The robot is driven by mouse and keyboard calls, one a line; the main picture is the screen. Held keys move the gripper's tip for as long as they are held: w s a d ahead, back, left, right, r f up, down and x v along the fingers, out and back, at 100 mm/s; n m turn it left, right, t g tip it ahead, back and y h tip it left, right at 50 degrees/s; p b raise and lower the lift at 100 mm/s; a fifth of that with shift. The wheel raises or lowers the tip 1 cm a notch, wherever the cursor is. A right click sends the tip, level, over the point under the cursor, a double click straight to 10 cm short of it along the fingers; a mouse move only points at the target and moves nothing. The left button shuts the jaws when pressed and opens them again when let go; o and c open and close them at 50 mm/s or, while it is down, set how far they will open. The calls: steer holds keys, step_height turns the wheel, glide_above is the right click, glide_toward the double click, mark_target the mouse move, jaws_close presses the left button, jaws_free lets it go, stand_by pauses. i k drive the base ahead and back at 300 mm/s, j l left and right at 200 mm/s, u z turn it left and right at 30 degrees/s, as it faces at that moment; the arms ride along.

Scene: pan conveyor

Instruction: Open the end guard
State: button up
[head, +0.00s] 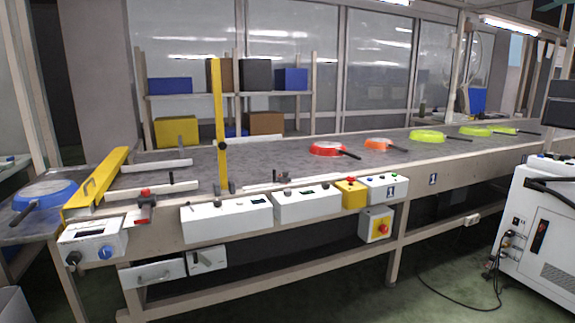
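A separate yellow bar (219,110) stands upright at the belt's near edge, on a dark pivot. My gripper is not in view.
A blue pan (43,196) lies on the side table at the far left. A red pan (328,149), an orange pan (379,145) and several yellow-green pans lie along the belt. Control boxes (228,217) line the near side. A white cabinet (535,222) stands at right.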

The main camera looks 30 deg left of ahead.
mark_target(95, 188)
steer(key=u, duration=2.15)
